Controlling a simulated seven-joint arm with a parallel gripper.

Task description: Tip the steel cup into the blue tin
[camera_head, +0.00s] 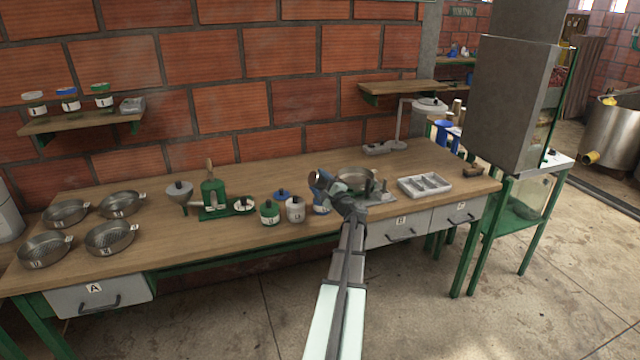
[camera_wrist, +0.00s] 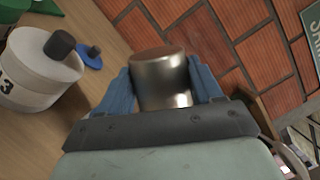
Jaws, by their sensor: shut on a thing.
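My gripper (camera_head: 322,180) is above the bench's front middle. In the wrist view its blue fingers (camera_wrist: 163,82) are shut on the sides of the shiny steel cup (camera_wrist: 163,70). The cup's far end looks brownish; I cannot tell what is inside. In the head view the cup is hard to make out at the gripper. The blue tin (camera_head: 320,208) stands on the bench below my gripper, partly hidden by my arm; its opening is not clear. A blue lid with a knob (camera_head: 282,194) lies on the bench behind the tins, also in the wrist view (camera_wrist: 92,60).
A white tin (camera_head: 295,212) and a green tin (camera_head: 269,213) stand left of the blue tin. A green hand-cranked device (camera_head: 213,195) is further left. Several sieves (camera_head: 110,238) fill the left end.

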